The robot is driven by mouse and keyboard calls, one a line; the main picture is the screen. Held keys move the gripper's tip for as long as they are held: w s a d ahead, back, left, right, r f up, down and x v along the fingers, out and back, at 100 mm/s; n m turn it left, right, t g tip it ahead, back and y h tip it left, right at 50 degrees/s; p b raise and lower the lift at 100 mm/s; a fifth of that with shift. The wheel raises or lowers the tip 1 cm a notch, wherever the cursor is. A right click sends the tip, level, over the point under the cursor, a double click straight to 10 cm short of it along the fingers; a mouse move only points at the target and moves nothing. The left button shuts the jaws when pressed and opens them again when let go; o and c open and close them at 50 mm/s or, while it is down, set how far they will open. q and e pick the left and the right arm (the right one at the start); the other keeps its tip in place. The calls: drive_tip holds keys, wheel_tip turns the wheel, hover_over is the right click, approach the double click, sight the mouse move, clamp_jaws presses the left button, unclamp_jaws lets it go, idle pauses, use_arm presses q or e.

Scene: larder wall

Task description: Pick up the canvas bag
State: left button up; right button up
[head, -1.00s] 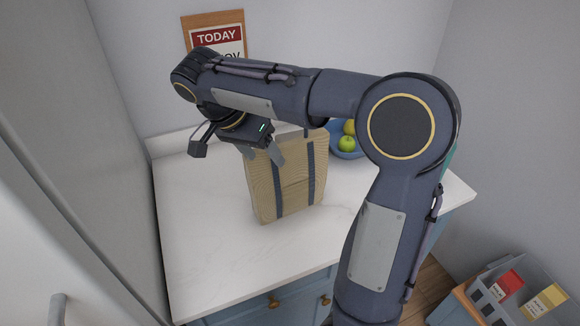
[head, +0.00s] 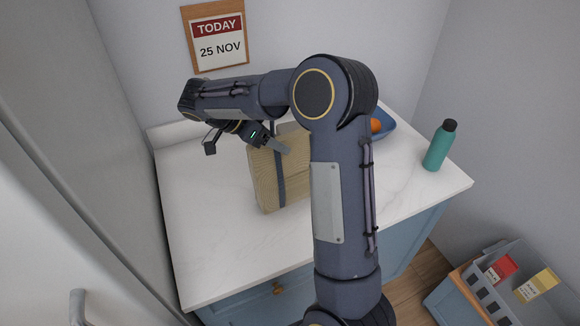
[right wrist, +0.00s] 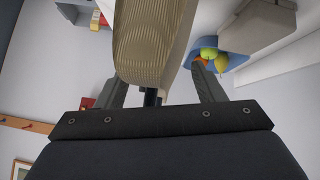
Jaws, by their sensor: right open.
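The canvas bag (head: 264,183) is beige with dark blue straps and stands upright on the white counter (head: 205,250). My arm hides its right part in the head view. My right gripper (head: 271,145) is at the top of the bag, with one finger showing in front of it. In the right wrist view the bag (right wrist: 150,45) fills the upper middle, and the gripper's two fingers (right wrist: 160,90) stand apart on either side of a dark strap piece. The gripper is open; I cannot tell whether a finger touches the bag. My left gripper is not in view.
A blue bowl (head: 386,120) with fruit stands behind my arm, right of the bag. A teal bottle (head: 438,147) stands near the counter's right end. A grey crate (head: 487,292) with cartons is low at the right. The counter left of the bag is clear.

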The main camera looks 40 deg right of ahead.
drive_tip(key=shift+d+f, duration=0.1)
clamp_jaws()
idle(0.4)
